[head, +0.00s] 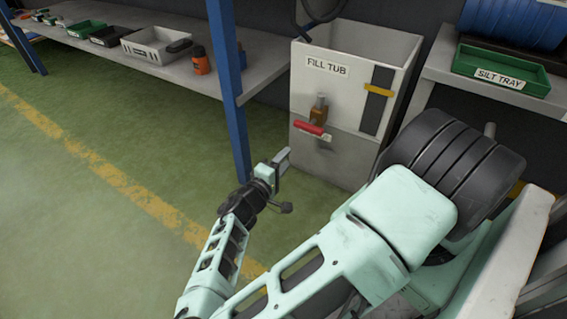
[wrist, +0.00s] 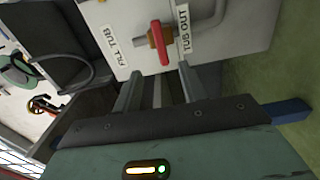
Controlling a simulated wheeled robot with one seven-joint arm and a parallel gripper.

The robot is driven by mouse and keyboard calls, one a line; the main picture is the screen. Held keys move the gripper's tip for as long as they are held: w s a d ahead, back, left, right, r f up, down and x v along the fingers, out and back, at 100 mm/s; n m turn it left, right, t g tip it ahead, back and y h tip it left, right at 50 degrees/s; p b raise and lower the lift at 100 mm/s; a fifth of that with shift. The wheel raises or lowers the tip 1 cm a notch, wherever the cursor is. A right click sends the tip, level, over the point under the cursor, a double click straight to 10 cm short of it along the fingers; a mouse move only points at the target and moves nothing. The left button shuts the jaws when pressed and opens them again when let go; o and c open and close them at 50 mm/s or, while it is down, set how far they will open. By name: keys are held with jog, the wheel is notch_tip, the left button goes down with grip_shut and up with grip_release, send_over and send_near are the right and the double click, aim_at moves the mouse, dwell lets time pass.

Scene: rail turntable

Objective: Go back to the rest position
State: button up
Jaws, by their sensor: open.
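My gripper (head: 281,160) is low in front of the white fill tub (head: 350,60) in the head view, apart from it. In the wrist view my gripper (wrist: 158,88) is open, its two fingers pointing at the tub front with nothing between them. The tub has a brass valve (head: 319,108) with a red lever (head: 310,128), which lies nearly level in the head view. The red lever also shows just beyond the fingertips in the wrist view (wrist: 160,42); the gap is hard to judge.
A blue post (head: 228,90) and a shelf (head: 150,63) with bins stand left of the tub. A green silt tray (head: 500,68) sits on a bench at the right. Open green floor (head: 70,190) lies at the left.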

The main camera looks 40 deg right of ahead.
jog(key=shift+a, duration=0.2)
jog(key=shift+s, duration=0.1)
dwell(0.4)
jog(key=s+a+f+m+g+y+p, duration=0.1)
jog(key=s+a+g+y, duration=0.25)
jog(key=s, duration=0.35)
jog(key=s+a+f+m+g+y, duration=0.1)
jog(key=s+a+f+g+y, duration=0.1)
jog(key=s+a+g+y, duration=0.25)
jog(key=s+a+r+n+g+y+p, duration=0.1)
jog(key=s+a+r+y, duration=0.2)
jog(key=a+r, duration=0.35)
jog(key=s+a+r+n+g+y, duration=0.1)
jog(key=s+a+r+y, duration=0.15)
jog(key=a+r, duration=0.35)
jog(key=s+a+r+n+t+y+p, duration=0.1)
jog(key=a+r+n+t+y+p, duration=0.1)
jog(key=r+p, duration=1.8)
jog(key=s+a+r+n+t+y+p, duration=0.1)
jog(key=a+r+n+t+y+p, duration=0.1)
jog(key=r+p, duration=1.7)
notch_tip(320, 180, up, 18)
jog(key=shift+f+t+p, duration=0.15)
jog(key=shift+t+p, duration=0.2)
jog(key=shift+t, duration=0.05)
